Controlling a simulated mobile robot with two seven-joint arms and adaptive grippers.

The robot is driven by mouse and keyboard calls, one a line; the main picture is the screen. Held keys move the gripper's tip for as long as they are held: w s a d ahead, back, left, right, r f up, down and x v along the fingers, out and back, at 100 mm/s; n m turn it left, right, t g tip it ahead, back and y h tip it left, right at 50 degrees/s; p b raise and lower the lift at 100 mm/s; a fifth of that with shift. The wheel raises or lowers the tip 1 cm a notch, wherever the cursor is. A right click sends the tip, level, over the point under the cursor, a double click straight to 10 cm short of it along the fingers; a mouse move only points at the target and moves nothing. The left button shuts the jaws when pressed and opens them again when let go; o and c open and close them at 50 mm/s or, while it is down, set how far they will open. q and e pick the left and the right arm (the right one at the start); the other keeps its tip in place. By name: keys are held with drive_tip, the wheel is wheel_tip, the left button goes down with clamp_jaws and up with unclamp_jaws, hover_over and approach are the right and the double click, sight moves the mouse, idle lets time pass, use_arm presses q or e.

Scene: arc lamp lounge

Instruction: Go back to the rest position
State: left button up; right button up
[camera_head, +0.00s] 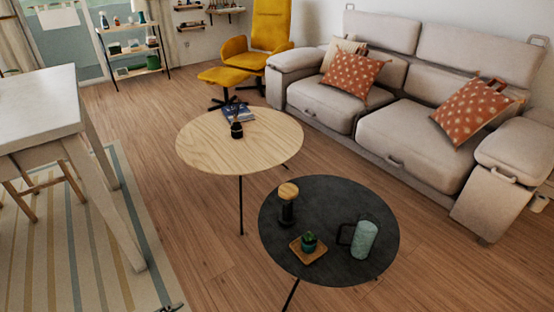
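Only a small dark piece of what looks like my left gripper (170,307) shows at the bottom edge, over the striped rug. Its fingers are mostly cut off, so I cannot tell if it is open or shut. My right gripper is not in view. The low black round table (345,200) carries a dark jar with a wooden lid (288,205), a small potted plant on a wooden coaster (308,245) and a pale green mug (364,239). The light wooden round table (205,150) behind it carries a book (240,113) and a small dark bottle (236,130).
A white table (40,100) stands at left on the striped rug (90,255). A beige sofa (400,130) with patterned cushions lines the right. A yellow armchair (268,25), footstool (225,77) and shelf rack (135,50) stand behind. Wooden floor (205,260) is clear between rug and black table.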

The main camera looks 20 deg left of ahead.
use_arm(q)
drive_tip(key=d+f+n+t+h+b, duration=0.2)
drive_tip(key=d+f+h+b, duration=0.25)
drive_tip(key=d+f, duration=0.35)
wheel_tip(320, 180, up, 8)
drive_tip(key=p, duration=1.4)
drive_tip(key=shift+s+f+n+y, duration=0.15)
drive_tip(key=shift+s+n+y, duration=0.15)
drive_tip(key=shift+s+y, duration=0.05)
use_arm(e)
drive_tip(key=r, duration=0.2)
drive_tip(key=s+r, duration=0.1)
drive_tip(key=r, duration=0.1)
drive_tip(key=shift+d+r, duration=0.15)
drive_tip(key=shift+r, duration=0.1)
use_arm(q)
drive_tip(key=shift+d, duration=0.1)
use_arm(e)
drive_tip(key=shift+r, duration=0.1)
